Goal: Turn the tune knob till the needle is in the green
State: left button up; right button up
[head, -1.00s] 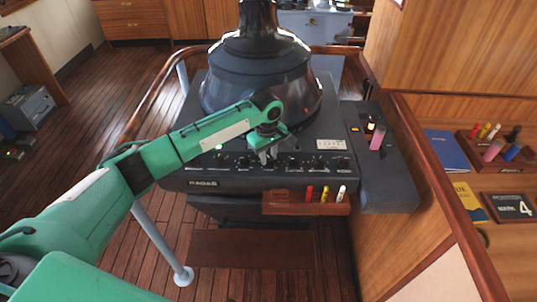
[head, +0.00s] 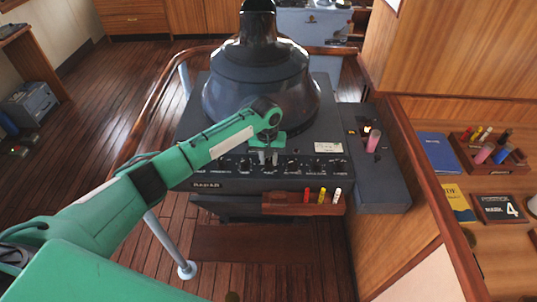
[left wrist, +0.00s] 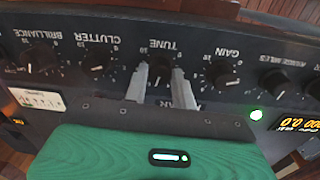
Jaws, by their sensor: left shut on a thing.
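The tune knob (left wrist: 160,71) is on the front panel of the radar console, under its TUNE label, which shows upside down in the left wrist view. My left gripper (left wrist: 159,80) has a finger on each side of the knob and is shut on it; the fingers hide most of it. In the head view my left gripper (head: 268,157) reaches down to the middle of the knob row. A small white meter (left wrist: 38,99) with a green band shows in the left wrist view; I cannot make out where its needle stands. My right gripper is not in view.
The gain knob (left wrist: 221,73) and clutter knob (left wrist: 95,68) flank the gripper closely. A green lamp (left wrist: 256,114) is lit. In the head view, a wooden pen rack (head: 285,207) hangs below the panel. The dark viewing hood (head: 258,85) rises behind the gripper.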

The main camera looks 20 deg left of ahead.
aim_at(267, 160)
pick_arm(q)
jog(key=shift+m+p, duration=0.4)
jog(key=shift+m, duration=0.7)
jog(key=o, duration=1)
jog(key=r+b, duration=0.1)
jog(key=r, duration=0.3)
jog(key=r+b, duration=0.2)
jog(key=r, duration=0.3)
jog(key=r+b, duration=0.1)
jog(key=r, duration=0.3)
jog(key=shift+a+r+b, duration=0.35)
jog(key=shift+r, duration=0.05)
